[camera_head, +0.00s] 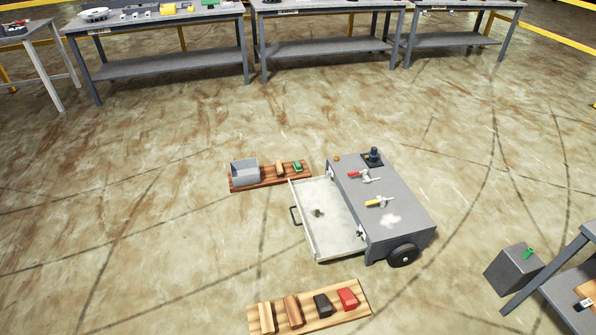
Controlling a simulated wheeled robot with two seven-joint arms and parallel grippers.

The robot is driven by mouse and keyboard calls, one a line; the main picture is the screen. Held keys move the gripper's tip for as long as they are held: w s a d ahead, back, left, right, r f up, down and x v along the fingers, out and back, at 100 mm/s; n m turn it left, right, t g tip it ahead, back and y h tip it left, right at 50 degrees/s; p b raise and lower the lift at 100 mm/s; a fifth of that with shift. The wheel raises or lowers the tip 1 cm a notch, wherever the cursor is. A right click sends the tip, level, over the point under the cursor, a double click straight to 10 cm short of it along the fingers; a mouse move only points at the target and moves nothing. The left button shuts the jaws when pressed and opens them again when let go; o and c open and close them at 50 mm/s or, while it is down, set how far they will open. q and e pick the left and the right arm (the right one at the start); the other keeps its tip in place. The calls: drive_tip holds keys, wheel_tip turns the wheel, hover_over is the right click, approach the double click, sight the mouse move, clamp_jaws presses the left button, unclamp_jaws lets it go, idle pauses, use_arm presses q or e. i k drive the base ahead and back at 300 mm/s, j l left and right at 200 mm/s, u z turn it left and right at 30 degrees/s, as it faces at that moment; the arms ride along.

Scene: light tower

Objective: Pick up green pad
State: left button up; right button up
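A small green block (298,166), which looks like the green pad, sits near the right end of the far wooden board (246,186) on the floor. A tan block (280,168) stands just left of it. Another green item (528,253) lies on a dark grey box (513,270) at the lower right; it is too small to tell its exact shape. Neither of my grippers shows in the view.
A grey wheeled cart (400,200) with its drawer (329,232) pulled out left stands mid-floor. A grey bin (244,172) is on the far board. A near board (324,316) holds several blocks. Workbenches (170,63) line the back. Floor on the left is clear.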

sight(297, 166)
drive_tip(key=u, duration=0.2)
drive_tip(key=i+j+u, duration=0.1)
drive_tip(key=j+u, duration=0.15)
drive_tip(key=j, duration=0.2)
drive_tip(key=i+j+u, duration=0.2)
drive_tip(key=j, duration=0.2)
drive_tip(key=j+u, duration=0.25)
drive_tip(key=j, duration=0.15)
drive_tip(key=i+j, duration=0.8)
drive_tip(key=i, duration=0.2)
drive_tip(key=i+j, duration=0.4)
drive_tip(key=i, duration=0.15)
drive_tip(key=i+j+z, duration=0.1)
drive_tip(key=i+z, duration=0.3)
drive_tip(key=i, duration=2.95)
drive_tip(key=i+z, duration=0.15)
drive_tip(key=i, duration=0.4)
drive_tip(key=i+z, duration=0.15)
drive_tip(key=i, duration=0.4)
drive_tip(key=i+j+z, duration=0.15)
drive_tip(key=i, duration=0.4)
drive_tip(key=i+l+z, duration=0.15)
drive_tip(key=i+z, duration=0.15)
drive_tip(key=z, duration=0.15)
drive_tip(key=i+z, duration=0.45)
drive_tip(key=i+j+z, duration=0.1)
drive_tip(key=z, duration=0.35)
drive_tip(key=i+j+z, duration=0.25)
drive_tip(key=i+z, duration=0.15)
